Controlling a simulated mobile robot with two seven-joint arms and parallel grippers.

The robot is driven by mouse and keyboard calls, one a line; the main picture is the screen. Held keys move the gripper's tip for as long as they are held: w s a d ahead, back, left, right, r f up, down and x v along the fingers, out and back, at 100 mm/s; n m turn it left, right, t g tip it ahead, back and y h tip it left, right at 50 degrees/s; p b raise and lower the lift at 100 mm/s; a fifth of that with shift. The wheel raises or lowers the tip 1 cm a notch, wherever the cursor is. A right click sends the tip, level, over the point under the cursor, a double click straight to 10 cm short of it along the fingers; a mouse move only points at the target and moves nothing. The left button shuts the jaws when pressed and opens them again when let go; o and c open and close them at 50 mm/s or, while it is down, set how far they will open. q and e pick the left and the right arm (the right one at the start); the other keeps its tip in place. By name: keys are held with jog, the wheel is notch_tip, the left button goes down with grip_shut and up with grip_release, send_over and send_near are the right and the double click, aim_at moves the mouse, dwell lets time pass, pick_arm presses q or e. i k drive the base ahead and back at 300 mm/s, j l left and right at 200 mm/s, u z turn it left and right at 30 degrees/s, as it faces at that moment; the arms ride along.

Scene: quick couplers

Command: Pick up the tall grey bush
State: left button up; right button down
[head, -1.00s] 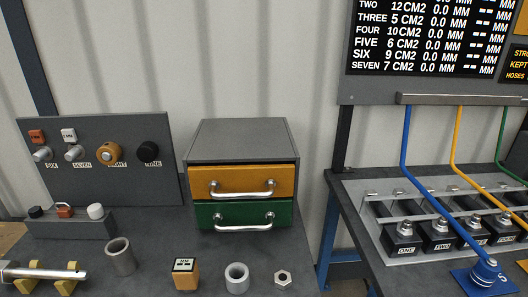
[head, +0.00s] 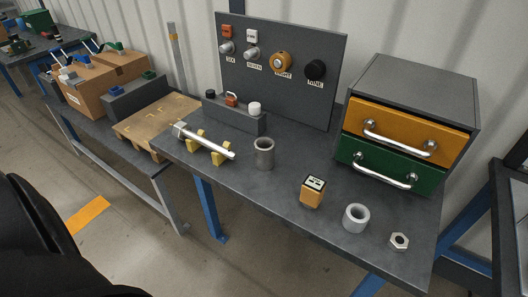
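The tall grey bush (head: 264,152), a dark grey hollow cylinder, stands upright on the dark bench top (head: 290,207), in front of the low grey block at the panel's foot. Nothing touches it, and its open top is visible. A shorter, lighter grey ring-like bush (head: 356,217) stands nearer the bench's front edge, to the right. Neither of my grippers shows in the head view.
A silver rod lies on yellow V-blocks (head: 207,146) left of the tall bush. An orange block (head: 312,192) and a hex nut (head: 399,242) lie to the right. A drawer cabinet (head: 415,90) stands behind. Left are a wooden pallet (head: 150,125) and cardboard boxes (head: 95,85).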

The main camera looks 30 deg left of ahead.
aim_at(264, 147)
jog(key=j+z, duration=0.35)
jog(key=j, duration=0.45)
jog(key=k+j+z, duration=0.15)
jog(key=j+z, duration=0.25)
jog(key=j, duration=0.4)
